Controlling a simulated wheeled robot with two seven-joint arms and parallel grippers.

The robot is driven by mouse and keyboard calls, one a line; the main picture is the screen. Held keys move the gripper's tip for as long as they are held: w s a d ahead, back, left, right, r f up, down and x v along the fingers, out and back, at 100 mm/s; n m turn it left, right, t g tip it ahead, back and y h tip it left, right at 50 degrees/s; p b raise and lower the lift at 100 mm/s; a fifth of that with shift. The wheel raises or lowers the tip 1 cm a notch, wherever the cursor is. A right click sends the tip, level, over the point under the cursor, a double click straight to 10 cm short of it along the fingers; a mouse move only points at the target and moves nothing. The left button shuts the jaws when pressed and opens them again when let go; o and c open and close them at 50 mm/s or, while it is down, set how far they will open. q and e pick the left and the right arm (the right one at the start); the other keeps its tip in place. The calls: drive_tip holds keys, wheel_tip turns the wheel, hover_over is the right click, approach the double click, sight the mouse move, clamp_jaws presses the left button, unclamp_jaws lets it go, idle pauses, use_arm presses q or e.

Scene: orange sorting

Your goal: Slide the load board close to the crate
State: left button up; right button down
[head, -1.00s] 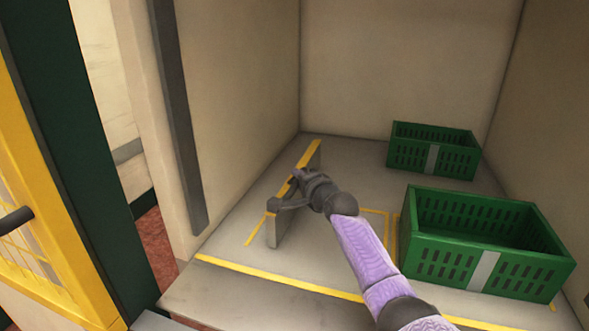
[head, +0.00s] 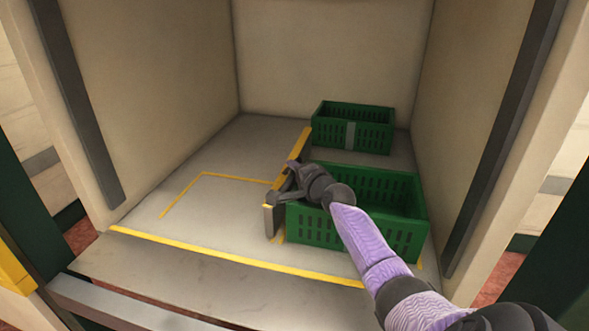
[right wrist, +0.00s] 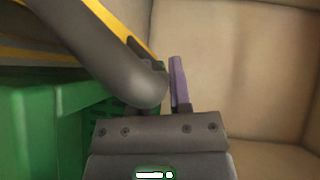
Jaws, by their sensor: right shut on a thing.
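The load board (head: 304,143) is an upright grey panel with a yellow top edge, standing on the floor of the bay. It stands right beside the left end of the front green crate (head: 375,225); whether they touch I cannot tell. My right gripper (head: 286,183) is shut on the board near the middle of its top edge, hiding part of it. In the right wrist view the yellow-edged board (right wrist: 112,22) runs along the upper left, with the green crate (right wrist: 35,125) below it. My left gripper is not in view.
A second green crate (head: 350,128) stands behind the front one. Yellow tape lines (head: 225,176) mark the clear grey floor (head: 190,215) left of the board. Bay walls rise at the left, back and right.

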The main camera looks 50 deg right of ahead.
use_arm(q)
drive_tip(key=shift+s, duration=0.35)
use_arm(e)
drive_tip(key=shift+s+f, duration=0.15)
drive_tip(key=shift+s, duration=0.05)
drive_tip(key=c, duration=0.6)
unclamp_jaws()
use_arm(q)
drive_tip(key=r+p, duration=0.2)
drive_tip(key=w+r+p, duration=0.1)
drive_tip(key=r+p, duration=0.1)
drive_tip(key=p, duration=0.1)
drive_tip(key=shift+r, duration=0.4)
use_arm(e)
drive_tip(key=v, duration=0.7)
drive_tip(key=shift+s, duration=0.15)
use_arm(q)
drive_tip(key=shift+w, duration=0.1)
